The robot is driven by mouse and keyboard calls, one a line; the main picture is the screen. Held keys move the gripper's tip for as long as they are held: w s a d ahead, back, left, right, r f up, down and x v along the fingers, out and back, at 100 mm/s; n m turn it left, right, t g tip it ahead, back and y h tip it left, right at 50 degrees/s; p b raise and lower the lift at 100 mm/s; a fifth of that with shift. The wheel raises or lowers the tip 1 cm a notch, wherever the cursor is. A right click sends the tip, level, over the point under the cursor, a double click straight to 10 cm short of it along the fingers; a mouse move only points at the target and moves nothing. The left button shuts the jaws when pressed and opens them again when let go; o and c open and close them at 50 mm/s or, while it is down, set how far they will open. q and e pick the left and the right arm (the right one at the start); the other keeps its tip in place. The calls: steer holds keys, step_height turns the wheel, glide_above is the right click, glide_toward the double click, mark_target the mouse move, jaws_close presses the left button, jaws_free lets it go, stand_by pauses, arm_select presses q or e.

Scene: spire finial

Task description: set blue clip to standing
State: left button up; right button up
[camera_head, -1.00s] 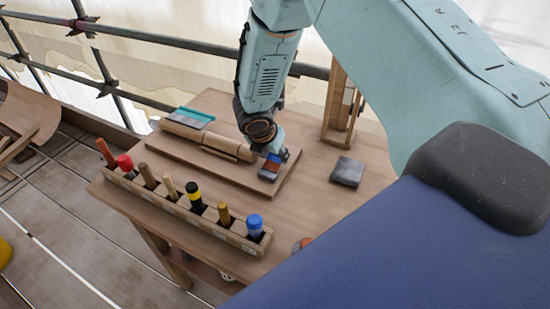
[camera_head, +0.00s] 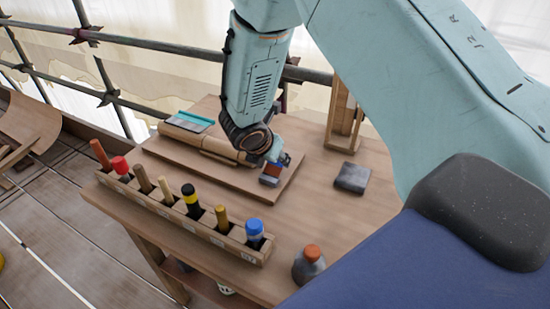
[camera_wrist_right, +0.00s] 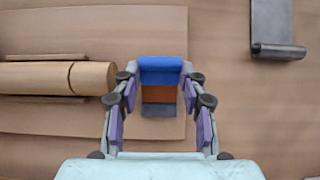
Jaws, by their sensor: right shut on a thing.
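The blue clip (camera_wrist_right: 160,70) is a small block with a blue top, an orange-brown band and a grey lower part. It sits between the two purple-padded fingers of my right gripper (camera_wrist_right: 160,95), which is shut on it. In the head view the clip (camera_head: 271,178) shows at the right end of a flat wooden board, partly hidden by my right gripper (camera_head: 277,163). I cannot tell whether it touches the board. My left gripper is in neither view.
The wooden board (camera_head: 225,181) carries a round wooden piece (camera_head: 220,147) and lies on the bench (camera_head: 320,210). A tool rack (camera_head: 185,218) runs along the front edge. A grey block (camera_head: 352,177), an orange-capped bottle (camera_head: 309,265) and a wooden stand (camera_head: 343,115) are to the right.

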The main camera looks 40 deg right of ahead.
steer(key=o, duration=1.2)
steer(key=shift+c, duration=0.2)
steer(key=v, duration=1.2)
steer(key=shift+s, duration=0.1)
